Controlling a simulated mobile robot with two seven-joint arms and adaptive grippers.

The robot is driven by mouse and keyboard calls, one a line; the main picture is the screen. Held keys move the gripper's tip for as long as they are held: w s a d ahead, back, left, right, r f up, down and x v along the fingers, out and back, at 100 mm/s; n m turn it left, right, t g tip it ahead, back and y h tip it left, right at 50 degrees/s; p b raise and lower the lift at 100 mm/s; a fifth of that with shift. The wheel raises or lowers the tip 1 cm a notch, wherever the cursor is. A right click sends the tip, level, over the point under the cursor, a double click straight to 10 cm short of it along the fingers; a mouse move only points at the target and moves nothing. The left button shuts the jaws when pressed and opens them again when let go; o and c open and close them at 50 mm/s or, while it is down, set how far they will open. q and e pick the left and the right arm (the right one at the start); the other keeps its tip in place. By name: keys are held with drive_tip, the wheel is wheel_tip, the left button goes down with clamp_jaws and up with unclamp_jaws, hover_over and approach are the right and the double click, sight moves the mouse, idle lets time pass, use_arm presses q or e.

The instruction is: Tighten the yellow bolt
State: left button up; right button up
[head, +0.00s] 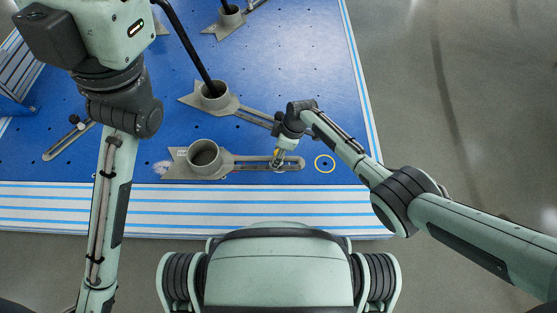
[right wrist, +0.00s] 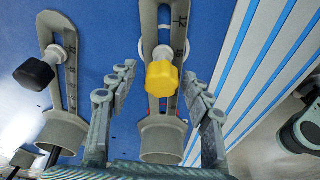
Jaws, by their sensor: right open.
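The yellow bolt (right wrist: 162,78) has a faceted yellow knob on a pale shaft. It stands in the slot of a grey clamp bracket (right wrist: 163,135) marked with numbers. In the head view the same bracket (head: 230,160) lies near the table's front edge, and only a bit of yellow shows by the gripper. My right gripper (head: 281,161) is over the bracket's slotted end. In the right wrist view its two fingers are open, one on each side of the yellow knob, with visible gaps between. My left arm rises at the left of the head view; its gripper is out of frame.
A neighbouring bracket (head: 235,105) holds a black rod (head: 185,45) in its cup; a black-knobbed bolt (right wrist: 35,73) stands in a slot to the left in the wrist view. Striped front edge is clear.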

drive_tip(key=shift+n, duration=0.3)
drive_tip(key=shift+f+n+b, duration=0.15)
drive_tip(key=shift+n+b, duration=0.6)
drive_tip(key=shift+n, duration=0.05)
drive_tip(key=shift+n+g+b, duration=0.6)
drive_tip(key=shift+n+b, duration=0.1)
drive_tip(key=shift+n, duration=0.5)
drive_tip(key=shift+r, duration=0.2)
drive_tip(key=shift+c, duration=0.2)
